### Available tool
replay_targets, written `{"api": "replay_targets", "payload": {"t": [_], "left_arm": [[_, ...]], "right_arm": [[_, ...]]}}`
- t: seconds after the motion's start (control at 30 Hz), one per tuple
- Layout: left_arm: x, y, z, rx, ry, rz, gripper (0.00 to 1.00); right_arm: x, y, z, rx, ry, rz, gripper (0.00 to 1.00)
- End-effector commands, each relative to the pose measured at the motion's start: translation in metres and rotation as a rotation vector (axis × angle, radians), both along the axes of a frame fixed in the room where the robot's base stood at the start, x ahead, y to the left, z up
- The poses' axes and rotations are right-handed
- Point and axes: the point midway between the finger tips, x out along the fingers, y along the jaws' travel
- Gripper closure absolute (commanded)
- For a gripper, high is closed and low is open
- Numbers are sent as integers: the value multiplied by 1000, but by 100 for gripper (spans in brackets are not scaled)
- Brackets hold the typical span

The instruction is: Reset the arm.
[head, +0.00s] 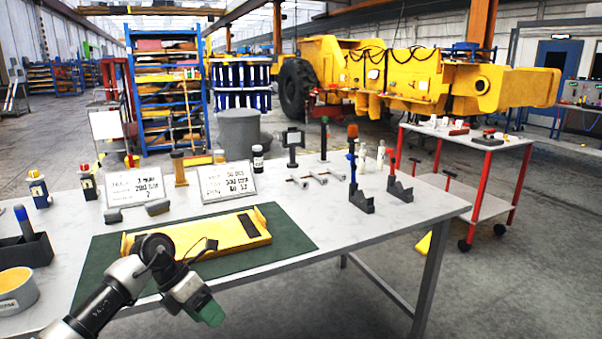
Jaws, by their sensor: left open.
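My left arm comes in from the lower left, bent at a dark wrist joint. My left gripper (206,311), with a green part at its end, hangs near the front edge of the table, pointing down and right. It is open, and I see nothing held in it. Behind it, a yellow casting (225,234) with dark inset pads lies on a dark green mat (288,241). The wrist covers the casting's left part. My right gripper is not in view.
Stands and black brackets (361,201) are at right. A red-legged cart (500,190) stands beyond. The mat's right part is clear.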

Motion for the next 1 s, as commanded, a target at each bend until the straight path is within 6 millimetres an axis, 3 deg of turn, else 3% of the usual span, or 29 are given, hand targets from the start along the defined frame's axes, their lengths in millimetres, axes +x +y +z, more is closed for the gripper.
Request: {"api": "replay_targets", "payload": {"t": [0.17,0.3,0.37,0.43,0.53,0.7,0.77,0.9,1.0], "left_arm": [[-2,-43,-46,-371,141,197,36],[0,-63,-103,-744,334,578,36],[-1,-59,-138,-884,435,813,36],[-10,-44,-188,-1002,551,1113,36],[-37,-20,-255,-1071,677,1482,36],[-113,16,-355,-1043,837,2010,36],[-146,26,-385,-1004,880,2178,36],[-235,42,-444,-867,970,2545,36],[-304,48,-475,-733,1018,2785,36]], "right_arm": [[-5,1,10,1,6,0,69],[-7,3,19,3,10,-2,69],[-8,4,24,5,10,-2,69],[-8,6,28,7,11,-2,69],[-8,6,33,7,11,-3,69],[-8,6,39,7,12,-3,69],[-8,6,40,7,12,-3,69],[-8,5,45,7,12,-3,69],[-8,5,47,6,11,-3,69]]}}
